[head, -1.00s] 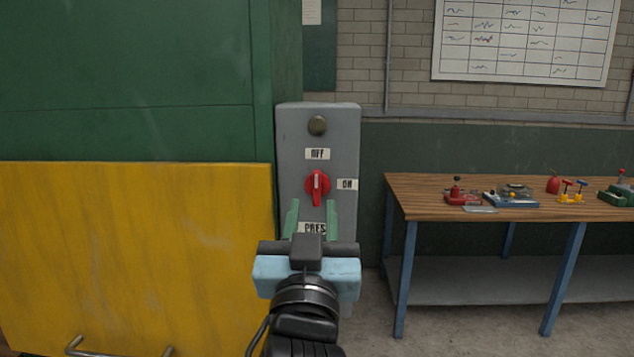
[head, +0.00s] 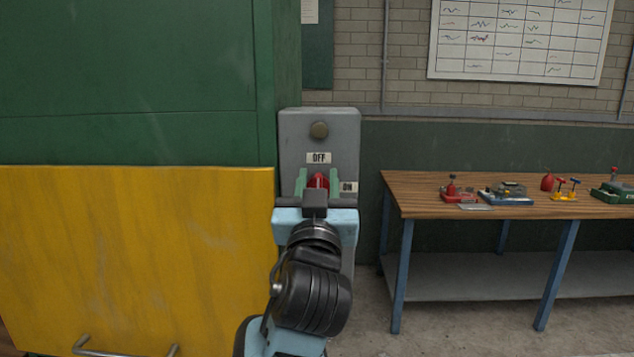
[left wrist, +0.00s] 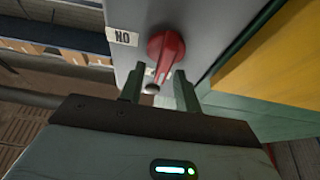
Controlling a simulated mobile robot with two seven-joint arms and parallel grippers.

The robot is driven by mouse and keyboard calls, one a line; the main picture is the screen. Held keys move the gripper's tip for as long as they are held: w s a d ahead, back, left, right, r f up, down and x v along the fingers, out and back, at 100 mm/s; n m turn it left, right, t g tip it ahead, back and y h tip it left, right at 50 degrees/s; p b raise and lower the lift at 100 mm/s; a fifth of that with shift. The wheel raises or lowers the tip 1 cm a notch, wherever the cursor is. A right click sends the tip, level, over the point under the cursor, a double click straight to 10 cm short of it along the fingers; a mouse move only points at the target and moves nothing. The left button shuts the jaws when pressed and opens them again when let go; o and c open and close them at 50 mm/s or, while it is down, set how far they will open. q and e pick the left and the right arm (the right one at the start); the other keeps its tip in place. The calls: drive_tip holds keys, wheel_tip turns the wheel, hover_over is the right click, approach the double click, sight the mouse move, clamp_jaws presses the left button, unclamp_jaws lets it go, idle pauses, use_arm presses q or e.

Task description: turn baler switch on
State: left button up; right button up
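The red rotary switch (head: 318,179) is on the grey control box (head: 345,135), under the OFF label (head: 319,158) and left of the ON label (head: 349,187). Its visible upper part points up toward OFF; its lower part is hidden by my gripper. My left gripper (head: 317,184) is in front of the box with its two green fingers apart, one on each side of the switch. In the left wrist view the red switch (left wrist: 166,50) shows at and between the open fingertips (left wrist: 158,76); I cannot tell whether they touch it. My right gripper is out of view.
A round brownish button (head: 319,130) sits above the switch. A yellow panel (head: 130,255) with a metal handle and a green wall (head: 130,70) stand left. A wooden workbench (head: 420,190) with small tools stands right. Open floor shows in front of the bench.

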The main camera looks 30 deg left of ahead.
use_arm(q)
clamp_jaws()
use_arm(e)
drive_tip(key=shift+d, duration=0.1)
